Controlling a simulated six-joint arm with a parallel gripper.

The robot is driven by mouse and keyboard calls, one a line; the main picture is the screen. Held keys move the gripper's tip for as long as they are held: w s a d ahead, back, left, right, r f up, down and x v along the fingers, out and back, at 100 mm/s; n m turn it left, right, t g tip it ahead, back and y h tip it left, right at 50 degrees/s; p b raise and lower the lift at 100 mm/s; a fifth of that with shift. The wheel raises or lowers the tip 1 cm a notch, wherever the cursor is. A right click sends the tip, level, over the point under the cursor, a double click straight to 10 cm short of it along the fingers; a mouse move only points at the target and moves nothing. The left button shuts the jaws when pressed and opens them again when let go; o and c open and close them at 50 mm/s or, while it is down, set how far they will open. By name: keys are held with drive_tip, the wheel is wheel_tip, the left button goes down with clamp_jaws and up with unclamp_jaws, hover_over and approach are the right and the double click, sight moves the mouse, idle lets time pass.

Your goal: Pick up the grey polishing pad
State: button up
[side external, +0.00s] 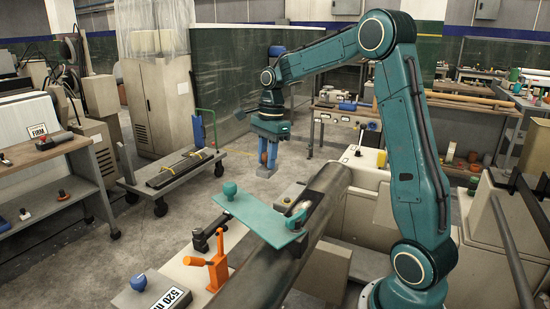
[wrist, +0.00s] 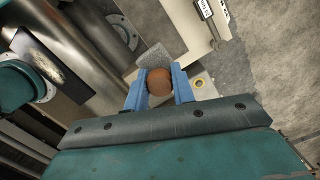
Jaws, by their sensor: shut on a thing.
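My gripper (side external: 264,157) hangs from the arm near the middle of the side view, with its blue fingers pointing down. In the wrist view the fingers (wrist: 159,88) are closed on both sides of a round brown knob (wrist: 159,82). A grey, flat-looking block, seemingly the grey polishing pad (wrist: 152,57), shows just beyond the knob and seems joined to it.
A teal plate (side external: 262,214) with a round knob lies across the dark metal roller (side external: 325,190). An orange clamp (side external: 208,270) stands in front of it. A low cart (side external: 172,172) stands to the left. Open floor (side external: 150,235) lies between the cart and the machine.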

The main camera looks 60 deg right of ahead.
drive_tip(key=shift+r, duration=0.1)
idle(0.4)
drive_tip(key=o, duration=0.3)
drive_tip(key=shift+c, duration=0.8)
drive_tip(key=shift+s+a+r, duration=0.3)
drive_tip(key=shift+s+r, duration=0.15)
drive_tip(key=s+a+r, duration=0.3)
drive_tip(key=s+a, duration=0.2)
drive_tip(key=s, duration=0.3)
drive_tip(key=s+a+r, duration=0.4)
drive_tip(key=s+a, duration=0.1)
drive_tip(key=s, duration=0.3)
drive_tip(key=shift+f, duration=0.1)
